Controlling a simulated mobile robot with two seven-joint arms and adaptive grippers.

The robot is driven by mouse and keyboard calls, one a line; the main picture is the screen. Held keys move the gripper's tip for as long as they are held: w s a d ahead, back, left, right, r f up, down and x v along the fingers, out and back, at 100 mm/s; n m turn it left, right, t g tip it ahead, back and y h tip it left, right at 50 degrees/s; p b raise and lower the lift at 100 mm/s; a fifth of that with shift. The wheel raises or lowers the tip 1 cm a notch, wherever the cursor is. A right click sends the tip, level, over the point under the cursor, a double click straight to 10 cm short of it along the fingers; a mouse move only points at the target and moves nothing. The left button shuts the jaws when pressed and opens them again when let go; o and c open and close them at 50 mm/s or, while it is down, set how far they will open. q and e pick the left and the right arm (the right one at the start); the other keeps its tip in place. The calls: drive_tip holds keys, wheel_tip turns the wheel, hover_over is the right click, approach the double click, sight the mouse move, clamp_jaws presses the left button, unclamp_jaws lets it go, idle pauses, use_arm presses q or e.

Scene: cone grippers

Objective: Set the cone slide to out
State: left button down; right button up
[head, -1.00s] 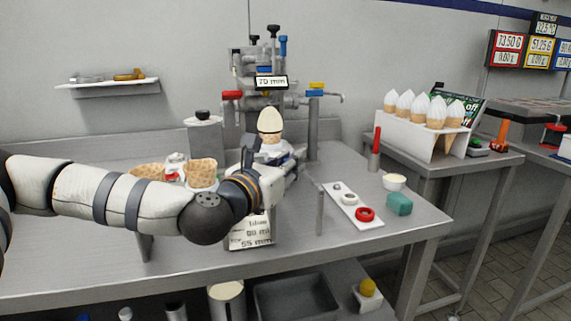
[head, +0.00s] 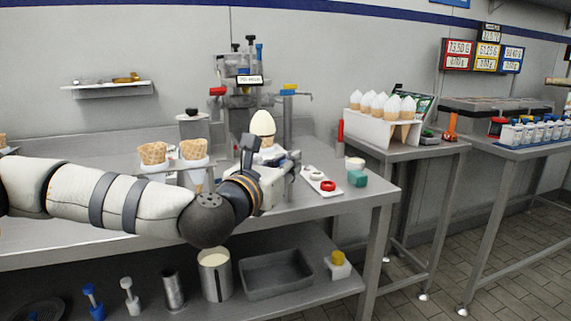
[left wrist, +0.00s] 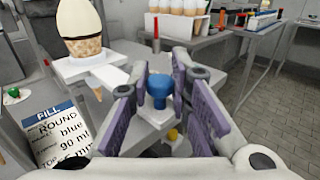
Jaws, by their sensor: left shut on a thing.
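My left gripper (head: 288,168) is over the steel table in front of the dispenser. In the left wrist view the fingers (left wrist: 163,92) are closed around a blue knob (left wrist: 160,86). To its left a filled cone (left wrist: 80,28) with a cream-coloured top stands upright in a white holder (left wrist: 75,68). The cone also shows in the head view (head: 262,126), just behind my gripper. My gripper and wrist hide the knob and most of the holder in the head view. My right gripper is in neither view.
The dispenser (head: 240,90) stands behind the cone. Two empty waffle cones (head: 194,150) are in a rack to the left. An order card (left wrist: 60,133) is left of the gripper.

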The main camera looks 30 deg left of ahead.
use_arm(q)
drive_tip(key=shift+d+f, duration=0.1)
drive_tip(key=shift+d, duration=0.1)
drive_tip(key=c, duration=1.5)
unclamp_jaws()
wheel_tip(320, 180, up, 10)
drive_tip(key=shift+r, duration=0.1)
